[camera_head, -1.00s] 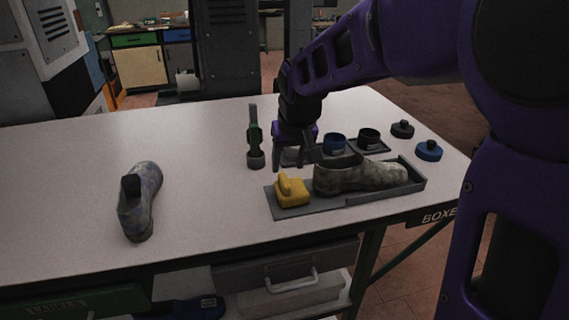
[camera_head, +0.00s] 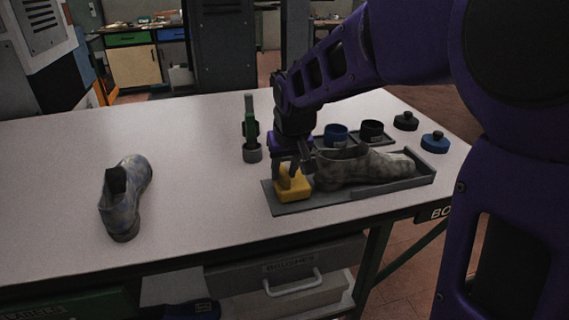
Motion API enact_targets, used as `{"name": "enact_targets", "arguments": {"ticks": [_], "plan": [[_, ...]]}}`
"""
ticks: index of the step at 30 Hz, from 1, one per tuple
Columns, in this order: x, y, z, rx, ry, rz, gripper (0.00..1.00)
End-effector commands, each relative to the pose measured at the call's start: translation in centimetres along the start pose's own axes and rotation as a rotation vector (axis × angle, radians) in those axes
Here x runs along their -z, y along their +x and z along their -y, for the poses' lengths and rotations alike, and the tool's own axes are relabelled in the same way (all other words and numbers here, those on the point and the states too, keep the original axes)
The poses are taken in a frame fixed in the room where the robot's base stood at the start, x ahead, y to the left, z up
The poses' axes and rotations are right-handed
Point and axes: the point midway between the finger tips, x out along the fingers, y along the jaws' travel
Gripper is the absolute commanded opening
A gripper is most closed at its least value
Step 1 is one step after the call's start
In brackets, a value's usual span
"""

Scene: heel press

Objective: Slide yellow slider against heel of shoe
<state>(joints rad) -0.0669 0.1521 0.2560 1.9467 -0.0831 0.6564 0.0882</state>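The yellow slider (camera_head: 293,188) sits at the left end of a grey tray (camera_head: 345,203) on the white table. A mottled grey-brown shoe (camera_head: 372,168) lies in the same tray, its heel toward the slider and its toe to the right. Slider and heel look close; I cannot tell whether they touch. My gripper (camera_head: 291,171) is lowered at the slider's upright handle, with its fingers pointing down. The fingers partly cover the handle, and whether they are closed on it is unclear.
A second shoe (camera_head: 126,198) stands alone on the left of the table (camera_head: 60,160). A green-and-grey tool (camera_head: 250,130) stands behind the tray. Blue (camera_head: 336,134) and black (camera_head: 371,131) jars and two lids (camera_head: 405,121) (camera_head: 435,141) are behind and right.

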Motion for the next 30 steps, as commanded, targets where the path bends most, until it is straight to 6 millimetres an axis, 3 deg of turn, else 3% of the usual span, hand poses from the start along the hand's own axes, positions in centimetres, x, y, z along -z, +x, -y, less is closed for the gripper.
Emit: {"name": "enact_targets", "arguments": {"ticks": [1, 5, 6, 30], "plan": [[0.00, 0.00, 0.00, 0.000, 0.000, 0.000, 0.24], [0.00, 0.00, 0.00, 0.000, 0.000, 0.000, 0.01], [0.00, -0.01, 0.00, 0.000, 0.000, 0.000, 0.00], [0.02, -0.02, 0.01, 0.000, 0.000, 0.000, 0.00]]}}
